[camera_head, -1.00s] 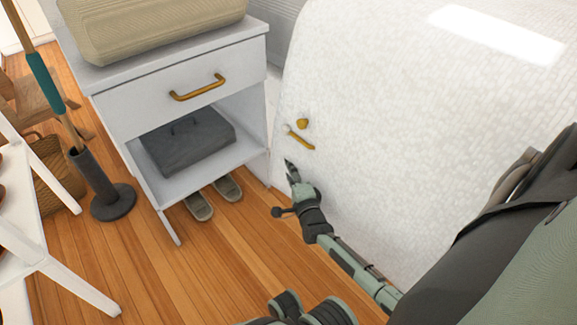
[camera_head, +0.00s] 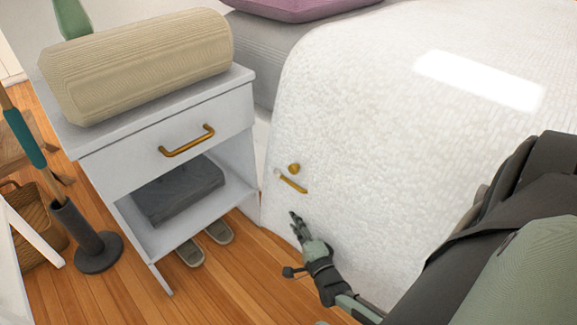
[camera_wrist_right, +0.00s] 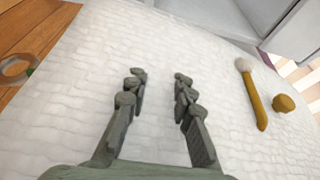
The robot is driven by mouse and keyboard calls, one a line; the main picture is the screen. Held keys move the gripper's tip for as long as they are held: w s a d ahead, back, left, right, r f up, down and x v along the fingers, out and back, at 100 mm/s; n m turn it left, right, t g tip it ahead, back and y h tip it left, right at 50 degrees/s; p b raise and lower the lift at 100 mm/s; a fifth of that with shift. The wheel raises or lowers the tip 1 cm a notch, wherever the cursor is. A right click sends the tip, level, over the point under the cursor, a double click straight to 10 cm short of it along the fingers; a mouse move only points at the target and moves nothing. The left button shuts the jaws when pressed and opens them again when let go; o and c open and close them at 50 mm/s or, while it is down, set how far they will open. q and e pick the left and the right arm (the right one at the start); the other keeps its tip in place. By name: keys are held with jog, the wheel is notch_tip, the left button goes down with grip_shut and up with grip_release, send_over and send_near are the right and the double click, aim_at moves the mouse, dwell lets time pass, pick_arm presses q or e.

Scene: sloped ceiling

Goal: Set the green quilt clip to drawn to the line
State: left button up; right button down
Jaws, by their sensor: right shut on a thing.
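The white quilt (camera_head: 380,120) hangs over the bed's side. On it are a mustard lever with a white tip (camera_head: 293,184) and a mustard knob (camera_head: 293,168); the wrist view shows the lever (camera_wrist_right: 254,100) and knob (camera_wrist_right: 284,103) at right. I make out no clearly green clip. My right gripper (camera_head: 298,224) is below the lever, close to the quilt and apart from the lever. Its fingers (camera_wrist_right: 160,78) show a gap; what they hold cannot be made out. My left gripper is out of view.
A white nightstand (camera_head: 150,130) with a beige roll (camera_head: 140,65) on top stands left of the bed. Slippers (camera_head: 205,245) lie beneath it. A dark stand (camera_head: 90,245) and a basket (camera_head: 38,225) are farther left. Some wooden floor is bare.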

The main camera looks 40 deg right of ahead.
jog(key=c, duration=1.3)
grip_release()
jog(key=shift+s, duration=0.25)
